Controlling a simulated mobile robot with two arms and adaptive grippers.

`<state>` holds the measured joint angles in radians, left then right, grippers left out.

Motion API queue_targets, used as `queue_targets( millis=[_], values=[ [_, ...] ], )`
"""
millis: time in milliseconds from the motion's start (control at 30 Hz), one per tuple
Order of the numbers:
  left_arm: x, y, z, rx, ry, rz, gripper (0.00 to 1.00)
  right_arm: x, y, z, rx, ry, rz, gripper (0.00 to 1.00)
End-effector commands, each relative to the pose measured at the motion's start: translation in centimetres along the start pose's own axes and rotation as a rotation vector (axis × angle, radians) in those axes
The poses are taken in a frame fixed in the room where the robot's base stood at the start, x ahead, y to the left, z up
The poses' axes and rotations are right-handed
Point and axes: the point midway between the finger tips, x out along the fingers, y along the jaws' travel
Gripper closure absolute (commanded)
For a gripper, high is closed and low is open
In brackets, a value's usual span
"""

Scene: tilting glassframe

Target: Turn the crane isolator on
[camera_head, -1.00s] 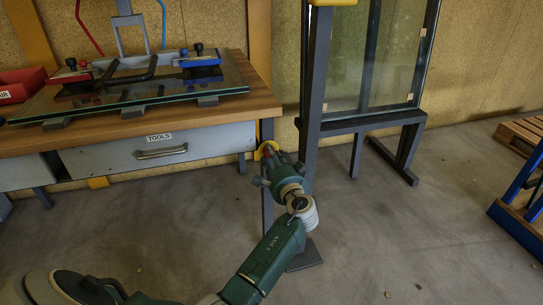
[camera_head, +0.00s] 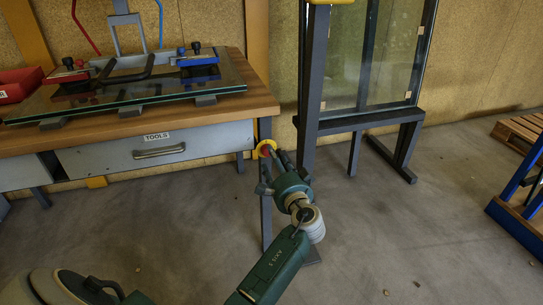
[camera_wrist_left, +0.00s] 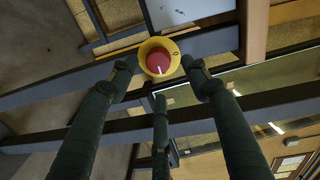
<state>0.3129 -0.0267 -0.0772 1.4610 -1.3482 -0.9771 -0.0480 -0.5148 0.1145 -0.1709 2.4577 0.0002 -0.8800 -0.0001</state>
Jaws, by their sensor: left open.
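The crane isolator (camera_head: 266,147) is a red knob on a yellow round base, at the right end of the workbench by its front leg. In the left wrist view the red knob (camera_wrist_left: 157,61) faces the camera, with a white line running towards its lower rim and a small dark mark on the yellow ring. My left gripper (camera_head: 273,170) is open just in front of the isolator. Its fingers spread around the knob in the wrist view, one on each side and one below, with no clear contact. My right gripper is not in view.
The workbench (camera_head: 235,105) carries a glass sheet with clamps, a red bin (camera_head: 20,84) and a drawer labelled TOOLS (camera_head: 152,152). A dark post and a glass frame on a stand (camera_head: 365,121) are right of the isolator.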

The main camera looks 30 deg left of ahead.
Motion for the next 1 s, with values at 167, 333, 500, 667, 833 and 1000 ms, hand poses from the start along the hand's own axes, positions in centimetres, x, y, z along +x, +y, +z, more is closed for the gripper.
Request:
queue_targets(
  millis=[167, 333, 500, 667, 833, 1000],
  values=[
    [-4.0, 0.1, -0.1, 0.000, 0.003, 0.002, 0.52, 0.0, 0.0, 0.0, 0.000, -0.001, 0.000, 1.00],
    [-6.6, 0.0, -0.1, -0.001, 0.003, 0.001, 0.52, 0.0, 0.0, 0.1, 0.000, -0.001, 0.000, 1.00],
    [-7.6, -0.1, -0.1, 0.000, 0.002, -0.001, 0.52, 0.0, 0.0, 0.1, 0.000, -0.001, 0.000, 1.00],
    [-7.7, -0.1, -0.1, 0.000, 0.002, -0.002, 0.52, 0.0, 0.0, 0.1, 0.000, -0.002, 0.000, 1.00],
    [-7.7, -0.1, -0.1, 0.000, 0.003, -0.001, 0.52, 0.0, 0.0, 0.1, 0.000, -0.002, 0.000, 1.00],
    [-7.7, -0.1, -0.1, -0.001, 0.003, 0.000, 0.52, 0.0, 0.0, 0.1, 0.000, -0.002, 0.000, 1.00]
  ],
)
